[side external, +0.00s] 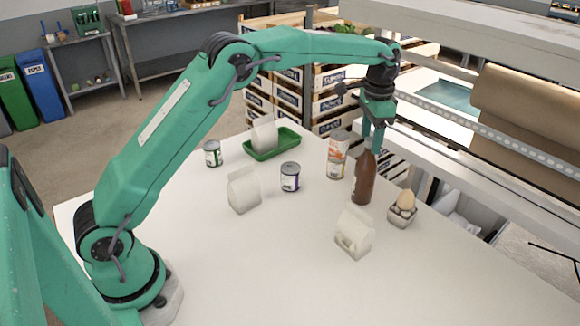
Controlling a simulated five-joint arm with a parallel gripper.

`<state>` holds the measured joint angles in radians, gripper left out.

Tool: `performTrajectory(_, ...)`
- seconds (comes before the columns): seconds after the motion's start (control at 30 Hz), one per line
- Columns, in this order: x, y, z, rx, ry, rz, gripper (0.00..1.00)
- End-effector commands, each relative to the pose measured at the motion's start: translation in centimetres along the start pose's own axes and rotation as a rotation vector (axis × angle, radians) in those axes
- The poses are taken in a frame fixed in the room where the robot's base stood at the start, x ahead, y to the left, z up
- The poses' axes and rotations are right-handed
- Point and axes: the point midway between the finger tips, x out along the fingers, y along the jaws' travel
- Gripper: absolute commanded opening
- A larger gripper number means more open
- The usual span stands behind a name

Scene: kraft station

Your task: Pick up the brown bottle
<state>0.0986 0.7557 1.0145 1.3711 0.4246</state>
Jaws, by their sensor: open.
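The brown bottle (363,182) stands upright on the white table, toward its right edge in the side external view. My gripper (378,142) points down at the top of the bottle. Its green fingers are beside or around the bottle's neck and hide part of it. The jaws are open. I cannot tell from this one view whether a finger touches the glass.
A tall can (337,158) stands close left of the bottle, and an egg in a small carton (402,208) stands to its right. White cartons (354,234) (244,190), small cans (290,177) (213,153) and a green tray (262,152) are nearby. The front table (270,270) is clear.

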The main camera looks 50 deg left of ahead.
Motion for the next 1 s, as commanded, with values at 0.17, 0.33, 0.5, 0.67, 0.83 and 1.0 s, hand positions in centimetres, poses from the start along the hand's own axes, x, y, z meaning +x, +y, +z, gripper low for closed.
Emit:
performTrajectory(0.17,2.1,0.2,0.1,0.000,-0.002,0.001,0.56)
performTrajectory(0.33,3.0,0.2,0.1,0.000,-0.001,0.000,0.56)
performTrajectory(0.5,3.1,0.1,0.1,0.000,0.000,0.000,0.56)
performTrajectory(0.67,3.1,0.1,0.1,0.000,0.000,0.000,0.56)
performTrajectory(0.83,3.1,0.1,0.1,0.000,0.000,0.000,0.56)
performTrajectory(1.0,3.1,0.1,0.1,0.000,0.000,0.000,0.25)
